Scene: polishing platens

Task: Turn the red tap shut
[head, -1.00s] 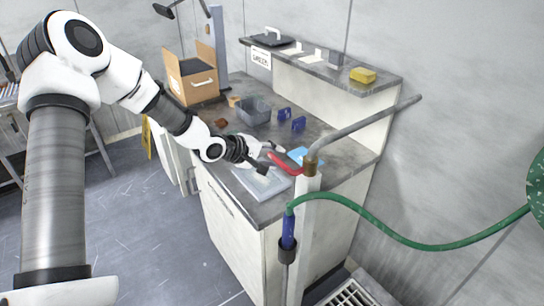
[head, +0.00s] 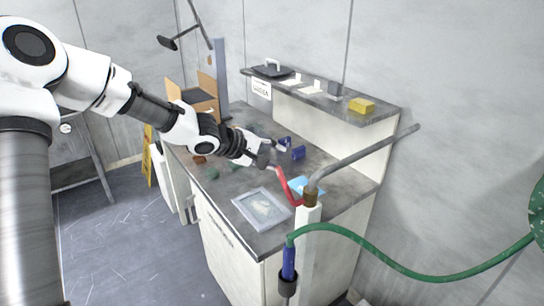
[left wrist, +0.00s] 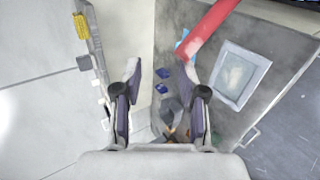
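The red tap lever (head: 288,188) sticks out from the brown fitting on the upright pipe, toward the counter's back left. It also shows in the left wrist view (left wrist: 208,30), its lower end close to the right-hand fingertip. My left gripper (head: 273,153) is over the counter at the lever's free end. In the left wrist view its fingers (left wrist: 160,72) stand apart with nothing between them. I cannot tell whether a finger touches the lever. My right gripper is not in view.
A grey pipe (head: 365,155) slopes above the tap, and a green hose (head: 420,244) hangs at the right. A framed pale panel (head: 262,208) and blue blocks (head: 298,153) lie on the counter. A shelf with a yellow sponge (head: 361,105) stands behind.

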